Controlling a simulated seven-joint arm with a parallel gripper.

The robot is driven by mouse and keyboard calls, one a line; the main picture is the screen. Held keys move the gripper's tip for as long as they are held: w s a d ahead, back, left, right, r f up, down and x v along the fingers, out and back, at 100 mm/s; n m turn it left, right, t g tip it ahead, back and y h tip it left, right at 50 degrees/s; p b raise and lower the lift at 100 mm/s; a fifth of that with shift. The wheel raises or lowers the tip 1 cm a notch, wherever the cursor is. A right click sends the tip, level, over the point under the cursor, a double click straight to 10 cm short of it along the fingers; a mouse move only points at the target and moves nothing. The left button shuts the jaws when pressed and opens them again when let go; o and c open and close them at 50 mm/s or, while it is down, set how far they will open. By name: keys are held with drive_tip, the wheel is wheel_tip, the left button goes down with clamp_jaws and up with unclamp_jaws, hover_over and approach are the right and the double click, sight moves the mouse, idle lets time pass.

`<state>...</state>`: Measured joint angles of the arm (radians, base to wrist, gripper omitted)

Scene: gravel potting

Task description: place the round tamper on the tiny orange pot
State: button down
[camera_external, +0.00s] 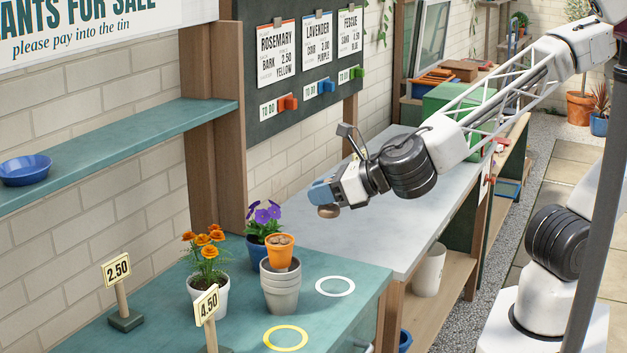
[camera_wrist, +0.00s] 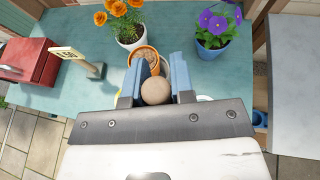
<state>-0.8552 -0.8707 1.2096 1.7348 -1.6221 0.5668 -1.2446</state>
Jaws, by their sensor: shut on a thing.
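The round tamper (camera_external: 329,211) is a light brown wooden piece with a rounded end. My gripper (camera_external: 321,194) is shut on it and holds it in the air, above and to the right of the tiny orange pot (camera_external: 279,253). The orange pot is upright on a stack of grey pots (camera_external: 280,287) and holds brown lumps. In the wrist view the tamper (camera_wrist: 156,91) sits between my blue fingers (camera_wrist: 160,72). The orange pot (camera_wrist: 146,54) shows just beyond them, partly covered by the left finger.
Orange flowers in a white pot (camera_external: 208,296) stand left of the stack, and purple flowers in a blue pot (camera_external: 262,250) stand behind it. Price signs (camera_external: 118,280) stand nearer the front left. A white ring (camera_external: 335,286) and a yellow ring (camera_external: 285,338) mark the green bench.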

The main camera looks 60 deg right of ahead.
drive_tip(key=w+a, duration=0.4)
drive_tip(key=w, duration=0.1)
drive_tip(key=w+a, duration=0.2)
drive_tip(key=shift+w+a+f, duration=0.1)
drive_tip(key=shift+w+f, duration=0.2)
drive_tip(key=shift+f, duration=0.1)
drive_tip(key=shift+f, duration=0.1)
drive_tip(key=shift+f, duration=1.65)
drive_tip(key=shift+f, duration=0.2)
drive_tip(key=c, duration=1)
unclamp_jaws()
drive_tip(key=shift+r, duration=0.2)
drive_tip(key=shift+s+r, duration=0.1)
drive_tip(key=shift+s, duration=0.1)
drive_tip(key=v, duration=1.1)
drive_tip(key=shift+s, duration=0.3)
